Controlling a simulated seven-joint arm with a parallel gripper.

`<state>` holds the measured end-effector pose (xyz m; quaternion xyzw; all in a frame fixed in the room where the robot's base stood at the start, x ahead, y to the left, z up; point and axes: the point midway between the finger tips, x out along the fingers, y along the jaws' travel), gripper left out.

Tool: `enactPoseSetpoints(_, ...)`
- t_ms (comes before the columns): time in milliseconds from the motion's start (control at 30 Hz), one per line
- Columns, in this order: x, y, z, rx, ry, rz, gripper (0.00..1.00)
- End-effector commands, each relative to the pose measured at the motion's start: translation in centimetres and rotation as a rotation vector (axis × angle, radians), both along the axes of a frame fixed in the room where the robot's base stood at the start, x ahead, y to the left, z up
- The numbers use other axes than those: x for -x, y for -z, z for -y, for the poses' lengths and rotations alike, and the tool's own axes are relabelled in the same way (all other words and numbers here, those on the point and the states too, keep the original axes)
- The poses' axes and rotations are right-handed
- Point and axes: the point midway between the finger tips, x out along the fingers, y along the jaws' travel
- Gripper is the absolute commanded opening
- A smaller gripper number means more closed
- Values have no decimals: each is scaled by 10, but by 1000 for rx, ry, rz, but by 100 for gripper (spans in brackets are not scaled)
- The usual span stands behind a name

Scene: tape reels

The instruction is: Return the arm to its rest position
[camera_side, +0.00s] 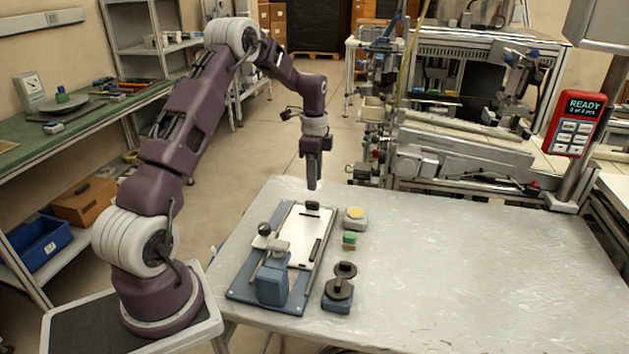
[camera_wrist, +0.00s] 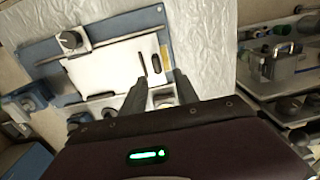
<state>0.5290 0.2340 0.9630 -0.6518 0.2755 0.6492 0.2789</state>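My gripper (camera_side: 313,184) hangs pointing down above the back left part of the table, clear of its surface. In the wrist view its two dark fingers (camera_wrist: 160,78) are spread apart with nothing held between them. A small box with a yellow top (camera_side: 355,217) shows on the table, and in the wrist view it appears between the fingers. A blue fixture (camera_side: 240,291) with a white plate (camera_side: 296,222) lies beside it. Two black reels (camera_side: 340,288) sit at a blue base (camera_side: 337,304) in front.
A small green-topped block (camera_side: 349,240) lies between the yellow-topped box and the reels. The right side of the grey table (camera_side: 480,270) is bare. A red display reading READY (camera_side: 576,122) stands at the right. Machinery (camera_side: 460,150) stands behind the table, and a green bench (camera_side: 60,125) is at the left.

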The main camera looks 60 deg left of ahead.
Motion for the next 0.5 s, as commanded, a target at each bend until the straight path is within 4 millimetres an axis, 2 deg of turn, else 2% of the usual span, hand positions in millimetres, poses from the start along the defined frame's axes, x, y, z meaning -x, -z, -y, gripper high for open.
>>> enactPoseSetpoints(67, 0, -1, 1, -1, -1, 1, 36)
enactPoseSetpoints(133, -1, -16, 11, -10, -17, 13, 36)
enactPoseSetpoints(167, 0, -29, 20, -16, -33, 24, 36)
enactPoseSetpoints(267, 11, -94, 71, -46, -130, 89, 36)
enactPoseSetpoints(300, 23, -122, 98, -52, -184, 124, 36)
enactPoseSetpoints(367, 49, -158, 137, -54, -268, 179, 36)
enactPoseSetpoints(400, 69, -177, 161, -48, -324, 217, 36)
enactPoseSetpoints(467, 105, -199, 195, -27, -409, 274, 36)
enactPoseSetpoints(500, 130, -208, 214, -6, -465, 311, 36)
